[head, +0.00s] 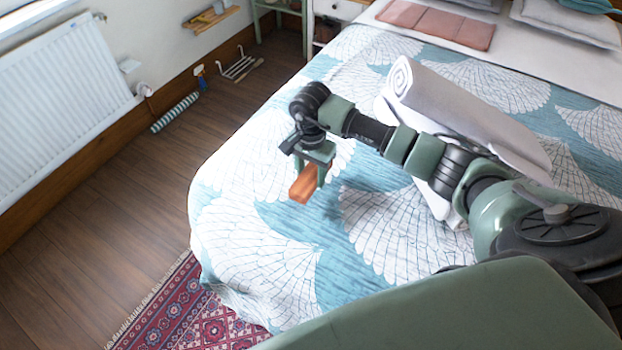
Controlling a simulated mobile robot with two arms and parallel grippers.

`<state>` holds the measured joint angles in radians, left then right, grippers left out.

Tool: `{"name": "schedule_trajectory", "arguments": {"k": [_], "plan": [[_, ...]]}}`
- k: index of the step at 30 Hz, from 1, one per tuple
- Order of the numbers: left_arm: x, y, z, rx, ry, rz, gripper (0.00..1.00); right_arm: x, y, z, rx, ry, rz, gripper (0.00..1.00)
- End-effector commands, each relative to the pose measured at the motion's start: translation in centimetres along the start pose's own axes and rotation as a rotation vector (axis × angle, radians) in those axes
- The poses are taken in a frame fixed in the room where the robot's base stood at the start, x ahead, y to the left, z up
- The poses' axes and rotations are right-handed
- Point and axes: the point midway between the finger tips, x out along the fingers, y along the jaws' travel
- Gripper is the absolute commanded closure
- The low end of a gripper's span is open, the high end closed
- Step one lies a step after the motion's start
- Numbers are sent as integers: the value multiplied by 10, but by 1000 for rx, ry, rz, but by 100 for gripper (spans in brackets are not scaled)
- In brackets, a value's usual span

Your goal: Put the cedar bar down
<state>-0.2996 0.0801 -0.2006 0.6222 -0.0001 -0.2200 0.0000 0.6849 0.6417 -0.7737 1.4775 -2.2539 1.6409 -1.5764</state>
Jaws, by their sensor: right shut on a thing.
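The cedar bar (303,187) is a short orange-brown block in the head view. My right gripper (311,168) is shut on it, with the bar sticking out below the fingers. The gripper hangs over the left part of the bed (285,225), which has a teal and white fan-patterned cover. I cannot tell whether the bar touches the cover or is above it. My left gripper is not in view.
A rolled pale blanket (465,115) lies on the bed behind my right arm. A pink folded cloth (437,24) lies near the pillows. A white radiator (65,90) stands along the left wall. A red patterned rug (185,310) lies at the bed's foot.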

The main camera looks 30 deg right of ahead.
Motion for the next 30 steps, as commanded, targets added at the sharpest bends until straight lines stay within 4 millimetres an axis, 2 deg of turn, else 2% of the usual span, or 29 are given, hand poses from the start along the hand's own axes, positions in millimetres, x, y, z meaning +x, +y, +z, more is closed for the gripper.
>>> {"name": "schedule_trajectory", "arguments": {"k": [3, 5, 16, 17, 18, 19, 30], "plan": [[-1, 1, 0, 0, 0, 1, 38, 20, 0, 1, 2, -3, 2, 100], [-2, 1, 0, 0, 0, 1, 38, 26, 0, 1, 1, -2, 1, 100], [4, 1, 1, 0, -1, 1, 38, 32, 0, 0, 0, 1, 0, 100], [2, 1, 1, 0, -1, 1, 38, 31, 0, 0, 0, 1, 0, 50], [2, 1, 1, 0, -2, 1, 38, 30, 0, 0, 0, 0, 0, 39], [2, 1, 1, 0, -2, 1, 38, 30, 0, 0, 0, 0, 0, 33], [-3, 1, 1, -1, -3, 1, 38, 26, 0, 0, 0, -1, 0, 33]]}}
